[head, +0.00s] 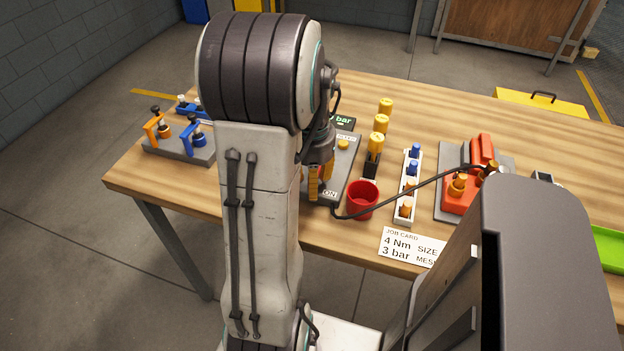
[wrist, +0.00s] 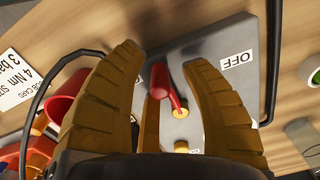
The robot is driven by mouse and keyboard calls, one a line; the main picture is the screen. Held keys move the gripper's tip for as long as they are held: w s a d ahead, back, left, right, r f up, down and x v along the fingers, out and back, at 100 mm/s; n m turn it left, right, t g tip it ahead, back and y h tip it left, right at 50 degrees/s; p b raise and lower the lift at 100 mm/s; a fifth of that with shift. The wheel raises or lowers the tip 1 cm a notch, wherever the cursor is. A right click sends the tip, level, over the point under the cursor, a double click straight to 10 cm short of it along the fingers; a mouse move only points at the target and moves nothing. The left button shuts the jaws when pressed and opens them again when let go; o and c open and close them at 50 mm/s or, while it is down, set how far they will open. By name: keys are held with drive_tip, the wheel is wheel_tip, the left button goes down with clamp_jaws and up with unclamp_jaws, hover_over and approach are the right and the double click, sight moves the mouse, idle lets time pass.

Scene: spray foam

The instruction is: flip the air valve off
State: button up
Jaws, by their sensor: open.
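The grey air valve panel (head: 347,160) stands on the table, partly hidden behind my arm. Its "ON" label (head: 330,193) shows at its front edge. In the wrist view, a red lever (wrist: 160,84) on a brass pivot (wrist: 180,113) leans to the upper left, not toward the "OFF" label (wrist: 237,61) at the right. My gripper (wrist: 163,56) is open with its brown fingers spread either side of the lever. Whether a finger touches it I cannot tell. In the head view my gripper (head: 319,183) is low over the panel; the lever is hidden there.
A red cup (head: 362,199) stands just right of the panel, with a black cable (head: 400,192) running past it to an orange fixture (head: 462,190). Yellow-capped bottles (head: 380,124), a white rack (head: 408,188) and a job card (head: 410,246) are nearby. Blue and orange clamps (head: 180,135) stand left.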

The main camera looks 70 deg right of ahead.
clamp_jaws()
idle(0.3)
